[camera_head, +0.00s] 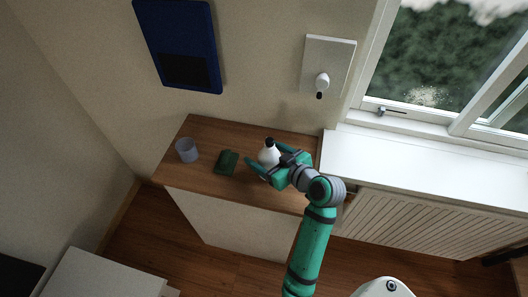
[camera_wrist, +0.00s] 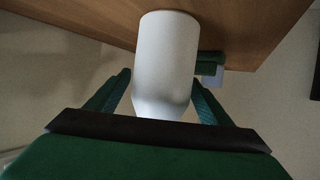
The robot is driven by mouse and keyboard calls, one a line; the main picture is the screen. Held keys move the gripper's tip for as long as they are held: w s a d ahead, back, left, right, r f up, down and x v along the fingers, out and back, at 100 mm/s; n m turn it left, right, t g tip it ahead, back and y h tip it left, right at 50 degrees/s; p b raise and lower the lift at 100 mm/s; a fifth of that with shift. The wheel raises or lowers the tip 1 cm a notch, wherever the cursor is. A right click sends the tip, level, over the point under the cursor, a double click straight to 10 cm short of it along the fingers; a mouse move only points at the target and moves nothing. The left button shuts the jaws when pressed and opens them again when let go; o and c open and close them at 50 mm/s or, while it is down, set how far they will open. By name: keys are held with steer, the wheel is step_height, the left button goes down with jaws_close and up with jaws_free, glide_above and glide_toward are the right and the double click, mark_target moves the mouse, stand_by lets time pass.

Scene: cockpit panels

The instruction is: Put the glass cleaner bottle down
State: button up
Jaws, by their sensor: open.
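The glass cleaner bottle (camera_head: 268,156) is white with a black cap. In the head view it appears upright on the brown wooden cabinet top (camera_head: 220,134), near its right end. My gripper (camera_head: 263,153) is around it with green fingers on either side. In the wrist view the bottle's white body (camera_wrist: 166,62) stands between the two fingers of my gripper (camera_wrist: 161,80), its far end meeting the wooden surface (camera_wrist: 235,25). The jaws are open; whether a finger touches the bottle cannot be told.
A dark green box-like item (camera_head: 227,162) lies left of the bottle. A grey-blue cup (camera_head: 187,150) stands further left. A white window sill (camera_head: 420,160) adjoins on the right. A blue panel (camera_head: 180,45) and a white switch plate (camera_head: 327,66) are on the wall.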

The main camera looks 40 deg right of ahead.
mark_target(276, 161)
steer(key=v, duration=1.1)
steer(key=shift+w, duration=0.15)
